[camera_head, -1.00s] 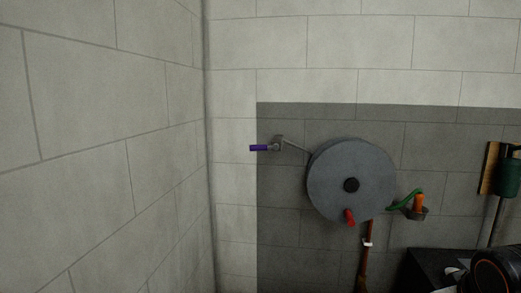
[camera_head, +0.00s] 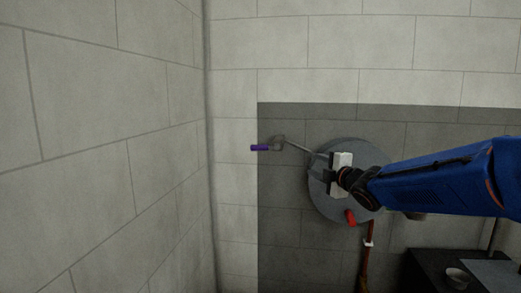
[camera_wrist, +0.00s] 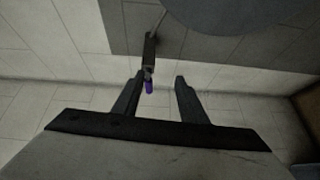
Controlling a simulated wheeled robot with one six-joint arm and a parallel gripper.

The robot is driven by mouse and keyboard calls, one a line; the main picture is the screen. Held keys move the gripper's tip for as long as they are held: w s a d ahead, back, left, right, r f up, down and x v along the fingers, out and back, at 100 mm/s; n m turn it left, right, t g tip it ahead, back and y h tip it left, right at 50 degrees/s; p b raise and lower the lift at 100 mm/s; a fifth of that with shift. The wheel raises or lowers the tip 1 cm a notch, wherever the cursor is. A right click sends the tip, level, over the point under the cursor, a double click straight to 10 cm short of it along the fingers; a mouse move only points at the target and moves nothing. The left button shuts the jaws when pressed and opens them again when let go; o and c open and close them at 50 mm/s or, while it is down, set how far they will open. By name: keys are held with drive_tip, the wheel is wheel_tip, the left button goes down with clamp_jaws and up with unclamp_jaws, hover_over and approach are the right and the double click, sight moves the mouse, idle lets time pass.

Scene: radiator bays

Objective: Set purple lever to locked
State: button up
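The purple lever (camera_head: 260,148) sticks out to the left from a metal fitting (camera_head: 279,143) on the wall, left of the round grey disc. In the head view it lies level. In the wrist view the purple lever (camera_wrist: 149,87) shows just beyond my left finger, toward the space between the fingers. My gripper (camera_head: 322,168) is in front of the grey disc, to the right of the lever and apart from it in the head view. In the wrist view my gripper (camera_wrist: 158,78) has its fingers spread with nothing between them.
The grey disc (camera_head: 327,202) is partly hidden behind my arm. A red handle (camera_head: 350,217) is at its lower edge, with a brown pipe (camera_head: 367,255) below. A dark surface with a small bowl (camera_head: 457,277) is at the lower right. The left wall (camera_head: 90,150) is bare.

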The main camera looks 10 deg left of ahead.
sight(263, 149)
drive_tip(key=w+a+n+y, duration=0.1)
drive_tip(key=w+a+n, duration=0.1)
drive_tip(key=w+a, duration=0.2)
drive_tip(key=w+a+r+n+g+y, duration=0.1)
drive_tip(key=w+a, duration=0.4)
drive_tip(key=a, duration=0.5)
drive_tip(key=w+a+r+n+y, duration=0.1)
drive_tip(key=w+a+n+y, duration=0.1)
drive_tip(key=w+a, duration=0.3)
drive_tip(key=shift+w+a+n+g, duration=0.1)
drive_tip(key=shift+a+n+g, duration=0.2)
drive_tip(key=shift+a, duration=0.7)
clamp_jaws()
